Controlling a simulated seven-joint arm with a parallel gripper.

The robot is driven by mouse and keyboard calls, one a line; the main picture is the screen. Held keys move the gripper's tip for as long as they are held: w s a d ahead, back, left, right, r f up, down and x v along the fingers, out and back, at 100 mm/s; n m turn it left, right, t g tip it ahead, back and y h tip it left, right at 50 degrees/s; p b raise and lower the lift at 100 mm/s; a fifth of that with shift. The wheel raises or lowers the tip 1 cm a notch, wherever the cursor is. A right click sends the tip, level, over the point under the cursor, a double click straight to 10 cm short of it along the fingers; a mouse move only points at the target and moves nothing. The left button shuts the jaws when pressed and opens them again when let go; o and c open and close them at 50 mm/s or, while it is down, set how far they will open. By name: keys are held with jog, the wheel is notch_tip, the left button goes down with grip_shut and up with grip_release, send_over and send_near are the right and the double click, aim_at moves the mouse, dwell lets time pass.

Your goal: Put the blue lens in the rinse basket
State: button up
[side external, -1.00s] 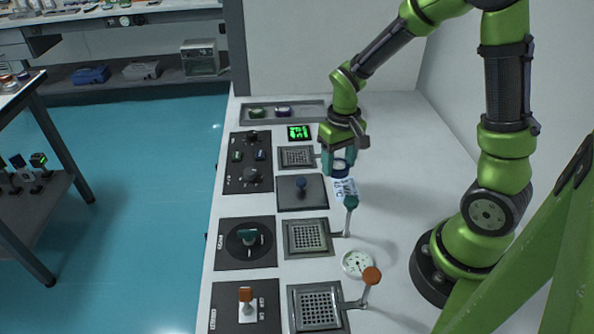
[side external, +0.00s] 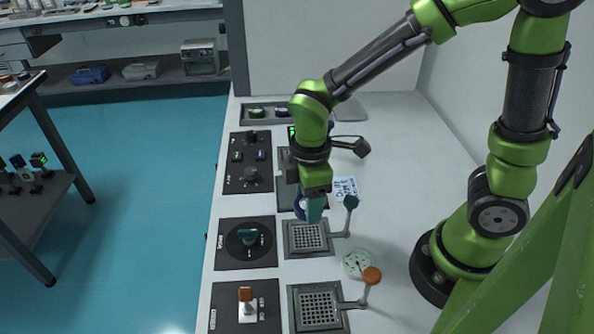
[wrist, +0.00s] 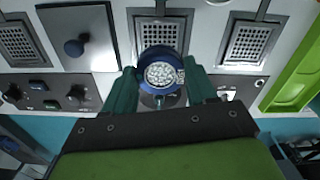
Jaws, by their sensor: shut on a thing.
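My gripper (side external: 308,212) is shut on the blue lens (wrist: 162,73), a round piece with a blue rim and a clear face. In the wrist view the lens sits between the two teal fingers. In the side view the blue rim (side external: 299,207) shows beside the finger, above the panel. Square perforated baskets stand in a row: a middle one (side external: 308,236) just below and nearer the camera than my gripper, and a near one (side external: 318,308). The far one is hidden behind my arm. I cannot tell by label which is the rinse basket.
A teal-topped lever (side external: 350,202) stands beside the middle basket and an orange-topped one (side external: 371,276) beside the near basket. A round gauge (side external: 357,263) lies between them. Dark knob panels (side external: 246,243) line the left. The counter at the right is mostly clear.

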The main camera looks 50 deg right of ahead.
aim_at(308, 237)
notch_tip(308, 237, down, 8)
jog(key=shift+f, duration=0.1)
dwell(0.4)
jog(key=o, duration=1.1)
jog(key=shift+f, duration=0.1)
jog(key=shift+c, duration=0.2)
